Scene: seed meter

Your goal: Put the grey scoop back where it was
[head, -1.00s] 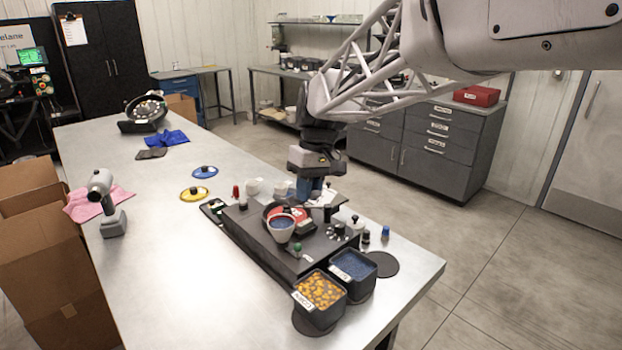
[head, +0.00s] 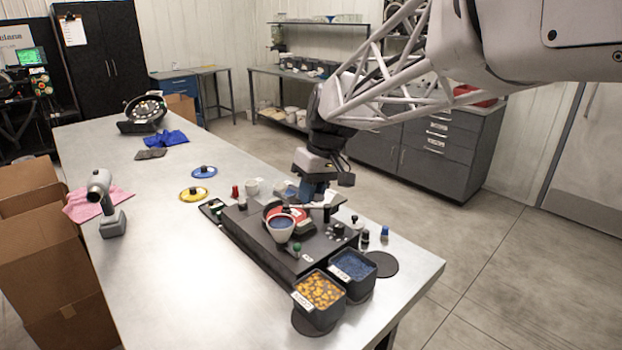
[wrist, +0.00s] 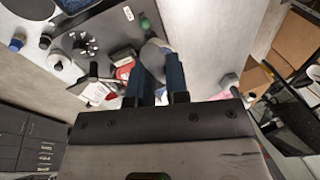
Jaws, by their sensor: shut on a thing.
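My gripper (head: 313,192) is over the back part of the dark seed meter base (head: 262,246), with its fingers pointing down. In the wrist view my gripper (wrist: 158,78) has its two blue fingers close together. A grey rounded piece (wrist: 156,54), which looks like the grey scoop's bowl, shows at the fingertips. In the head view the scoop (head: 287,189) seems to show just left of the fingers, above the base. Its handle is mostly hidden by the fingers. I cannot tell what is in the bowl.
A white-rimmed cup of blue seed (head: 281,226) stands on the base near a green knob (head: 297,247). A yellow-orange seed bin (head: 319,314) and a blue seed bin (head: 360,287) stand in front.

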